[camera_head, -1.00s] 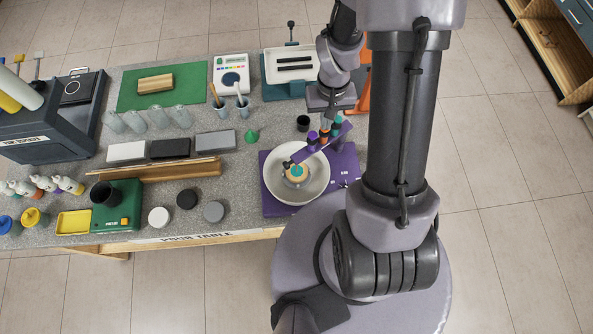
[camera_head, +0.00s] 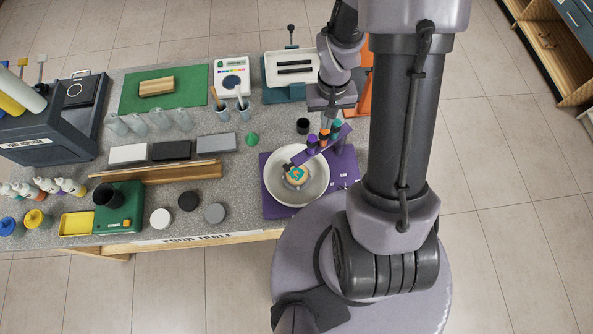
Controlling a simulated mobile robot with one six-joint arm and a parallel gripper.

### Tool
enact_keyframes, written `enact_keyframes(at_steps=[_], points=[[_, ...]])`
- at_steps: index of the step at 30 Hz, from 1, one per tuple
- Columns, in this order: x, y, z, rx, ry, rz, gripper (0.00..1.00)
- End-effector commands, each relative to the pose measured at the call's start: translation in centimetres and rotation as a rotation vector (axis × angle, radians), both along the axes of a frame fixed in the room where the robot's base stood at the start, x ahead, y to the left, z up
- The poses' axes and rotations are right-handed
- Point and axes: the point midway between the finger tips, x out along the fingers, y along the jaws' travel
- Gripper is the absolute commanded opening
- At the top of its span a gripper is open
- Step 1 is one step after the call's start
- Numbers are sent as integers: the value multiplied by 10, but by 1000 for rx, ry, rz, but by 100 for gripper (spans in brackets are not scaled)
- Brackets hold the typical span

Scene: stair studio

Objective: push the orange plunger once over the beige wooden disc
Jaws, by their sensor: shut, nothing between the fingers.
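The orange plunger (camera_head: 324,136) is the middle one of three on a purple bar, between a purple plunger (camera_head: 312,142) and a teal plunger (camera_head: 336,127). The bar slants over the right rim of a white bowl (camera_head: 322,186). The beige wooden disc (camera_head: 297,180) lies in the bowl and carries a teal patch. My gripper (camera_head: 328,114) is shut and empty, just behind and above the plungers. Its fingertips are small and partly hidden, and I see no clear contact with the orange plunger.
A purple base (camera_head: 271,208) lies under the bowl. A small black cup (camera_head: 303,126) and a green cone (camera_head: 252,139) stand behind it. White, black and grey discs, blocks and bottles fill the left of the table. My arm covers the right side.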

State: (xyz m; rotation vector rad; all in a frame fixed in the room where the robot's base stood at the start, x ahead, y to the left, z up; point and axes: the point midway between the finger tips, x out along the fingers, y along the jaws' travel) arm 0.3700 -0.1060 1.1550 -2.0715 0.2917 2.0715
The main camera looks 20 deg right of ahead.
Motion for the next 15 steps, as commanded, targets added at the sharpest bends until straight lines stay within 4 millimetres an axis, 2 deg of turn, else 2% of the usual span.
enact_keyframes(at_steps=[11, 15], points=[[0, 0, 0, 0, 0, 0, 0], [0, 0, 12, 0, -1, 0, 0]])
